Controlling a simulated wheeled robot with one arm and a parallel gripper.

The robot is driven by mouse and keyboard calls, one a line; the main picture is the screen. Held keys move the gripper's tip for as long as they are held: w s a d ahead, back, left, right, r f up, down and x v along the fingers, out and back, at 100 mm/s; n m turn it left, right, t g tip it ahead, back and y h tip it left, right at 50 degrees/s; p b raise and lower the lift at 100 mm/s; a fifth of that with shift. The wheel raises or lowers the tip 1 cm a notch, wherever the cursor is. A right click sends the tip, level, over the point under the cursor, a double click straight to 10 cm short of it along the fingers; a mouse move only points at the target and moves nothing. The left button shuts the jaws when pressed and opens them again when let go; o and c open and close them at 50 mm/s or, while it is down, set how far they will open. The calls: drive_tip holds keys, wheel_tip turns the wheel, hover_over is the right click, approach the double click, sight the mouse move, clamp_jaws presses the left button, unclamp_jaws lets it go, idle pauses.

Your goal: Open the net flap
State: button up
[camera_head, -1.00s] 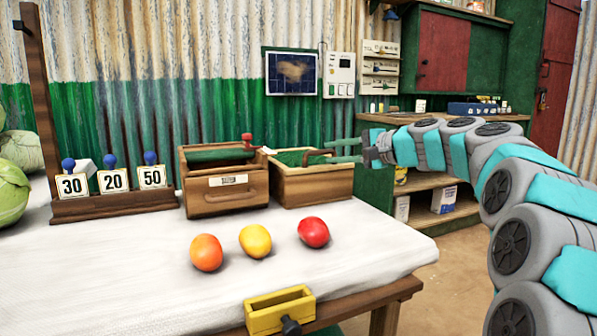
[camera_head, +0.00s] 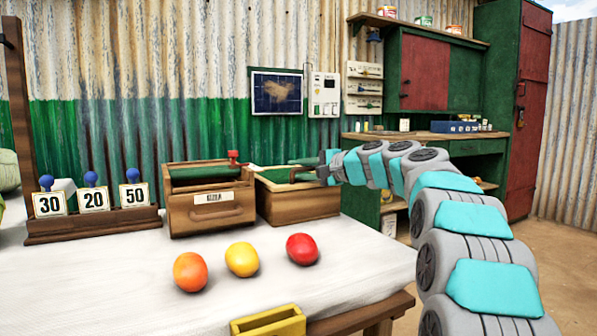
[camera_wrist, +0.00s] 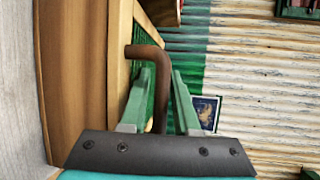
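The net flap (camera_head: 272,176) is a green mesh panel on top of an open-grained wooden box (camera_head: 300,206) at the back edge of the white-covered table. In the wrist view, the box's wooden side (camera_wrist: 75,80) fills the left. A brown bent handle (camera_wrist: 158,115) stands out from the flap's side. My gripper (camera_head: 303,170) is at the box's right end. In the wrist view, its two green fingers (camera_wrist: 160,82) are apart, one on each side of the handle. A gap shows between the handle and the right finger; contact with the left finger is unclear.
A wooden drawer box (camera_head: 210,212) with a red knob stands left of the net box. Orange, yellow and red balls (camera_head: 302,249) lie in front. Number cards (camera_head: 93,199) stand at left, a yellow tray (camera_head: 268,322) at the front edge. The corrugated wall is close behind.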

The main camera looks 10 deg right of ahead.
clamp_jaws()
idle(1.4)
